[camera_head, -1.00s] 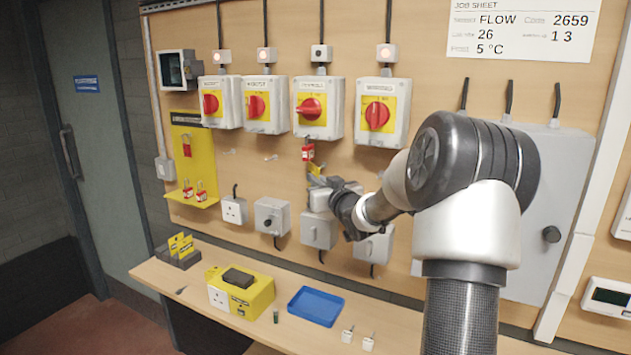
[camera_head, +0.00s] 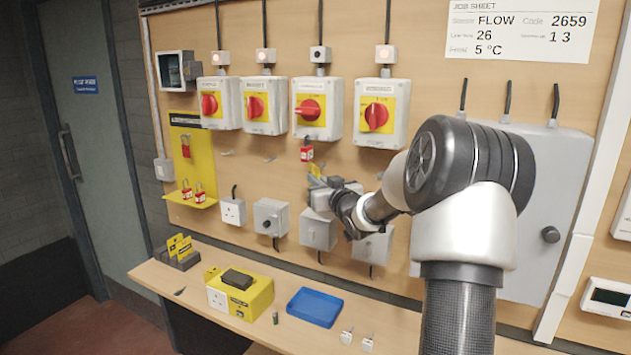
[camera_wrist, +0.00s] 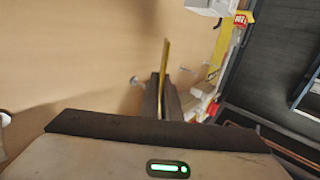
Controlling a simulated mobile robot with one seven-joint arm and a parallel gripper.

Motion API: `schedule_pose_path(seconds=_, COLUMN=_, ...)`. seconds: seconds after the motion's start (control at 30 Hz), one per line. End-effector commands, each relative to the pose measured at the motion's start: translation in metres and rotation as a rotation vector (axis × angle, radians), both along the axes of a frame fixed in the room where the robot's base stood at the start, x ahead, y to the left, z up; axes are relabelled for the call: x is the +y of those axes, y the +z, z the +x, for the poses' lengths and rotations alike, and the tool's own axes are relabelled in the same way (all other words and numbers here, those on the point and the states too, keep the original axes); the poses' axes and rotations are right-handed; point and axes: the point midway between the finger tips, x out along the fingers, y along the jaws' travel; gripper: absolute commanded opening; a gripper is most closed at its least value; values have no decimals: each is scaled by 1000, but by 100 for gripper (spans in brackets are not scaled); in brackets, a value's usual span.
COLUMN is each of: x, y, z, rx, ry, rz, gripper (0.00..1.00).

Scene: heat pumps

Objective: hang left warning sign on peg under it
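My gripper (camera_head: 318,184) is in front of the wall board, below the third rotary switch. It is shut on a thin yellow warning sign (camera_head: 314,170). In the wrist view my gripper (camera_wrist: 162,97) shows the sign (camera_wrist: 166,60) edge-on, standing up between the two fingers. A peg (camera_wrist: 135,80) sticks out of the board to the left of the sign, and another peg (camera_wrist: 185,68) is to its right. The sign looks apart from both. In the head view two bare pegs, one (camera_head: 227,153) and another (camera_head: 270,159), are under the two left switches. Any peg behind my gripper is hidden.
A red padlock (camera_head: 307,153) hangs under the third switch (camera_head: 309,109), just above the sign. Grey boxes, one (camera_head: 317,231) below my gripper, stick out from the board. More yellow signs (camera_head: 180,246) stand in a rack on the bench. A blue tray (camera_head: 314,307) lies there too.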

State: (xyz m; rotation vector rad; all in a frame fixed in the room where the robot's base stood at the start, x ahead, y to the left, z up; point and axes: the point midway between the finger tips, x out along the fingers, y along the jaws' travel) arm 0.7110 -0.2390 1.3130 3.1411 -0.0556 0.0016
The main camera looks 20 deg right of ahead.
Motion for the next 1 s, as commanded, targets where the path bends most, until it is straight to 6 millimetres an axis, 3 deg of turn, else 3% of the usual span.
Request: schedule_pose_path(seconds=1.0, x=-16, y=0, z=13, rx=0, ry=0, rz=0, gripper=0)
